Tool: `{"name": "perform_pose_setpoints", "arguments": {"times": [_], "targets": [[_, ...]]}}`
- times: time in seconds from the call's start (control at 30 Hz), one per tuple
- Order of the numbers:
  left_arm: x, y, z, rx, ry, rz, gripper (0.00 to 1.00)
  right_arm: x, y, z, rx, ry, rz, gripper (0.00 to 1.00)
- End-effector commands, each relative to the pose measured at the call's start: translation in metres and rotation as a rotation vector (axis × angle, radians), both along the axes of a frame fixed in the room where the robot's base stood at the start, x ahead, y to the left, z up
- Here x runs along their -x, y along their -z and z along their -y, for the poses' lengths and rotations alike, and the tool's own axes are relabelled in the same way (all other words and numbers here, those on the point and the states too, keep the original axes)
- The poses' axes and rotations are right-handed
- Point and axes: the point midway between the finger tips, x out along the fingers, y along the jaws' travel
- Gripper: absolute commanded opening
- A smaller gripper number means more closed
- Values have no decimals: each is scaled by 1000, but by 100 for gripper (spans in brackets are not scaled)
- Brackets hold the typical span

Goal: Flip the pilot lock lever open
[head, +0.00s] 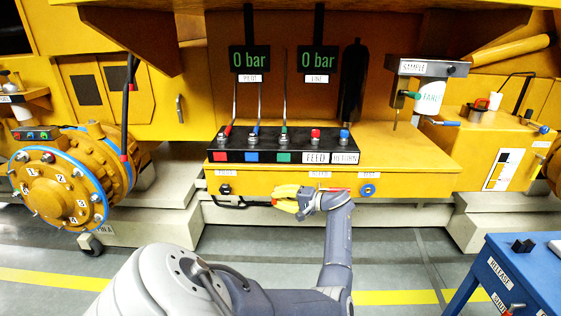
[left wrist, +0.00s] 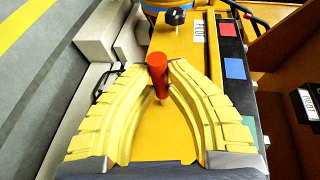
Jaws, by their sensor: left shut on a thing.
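A red lever handle (left wrist: 157,75), which I take to be the pilot lock lever, stands between the fingertips in the left wrist view. My left gripper (left wrist: 160,68) has its yellow fingers shut on it, one on each side. In the head view my left gripper (head: 278,197) is at the yellow front face below the lever panel, its fingers pointing left. There the fingers and wrist hide most of the lever, so its angle is hard to tell. My right gripper is not in view.
A black knob (head: 225,189) sits left of the gripper and a blue knob (head: 368,190) right of it. Above is a black panel (head: 270,143) with several small levers. Both gauges (head: 249,60) read 0 bar. A blue table (head: 510,265) stands at lower right.

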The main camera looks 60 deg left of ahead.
Motion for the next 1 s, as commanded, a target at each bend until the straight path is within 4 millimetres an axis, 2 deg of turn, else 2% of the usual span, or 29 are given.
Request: {"name": "perform_pose_setpoints", "arguments": {"times": [0.17, 0.2, 0.4, 0.77, 1.0], "targets": [[-3, -1, -1, -1, 7, 7, 0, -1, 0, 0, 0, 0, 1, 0], [-2, -1, -1, -1, 6, 7, 19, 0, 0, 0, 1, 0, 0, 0], [-1, -1, -1, -1, 5, 4, 40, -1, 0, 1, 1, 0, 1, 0], [-5, -2, 6, -1, 4, 3, 40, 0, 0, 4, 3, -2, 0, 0], [-25, -8, 37, 2, 5, 2, 40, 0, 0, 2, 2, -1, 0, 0]]}}
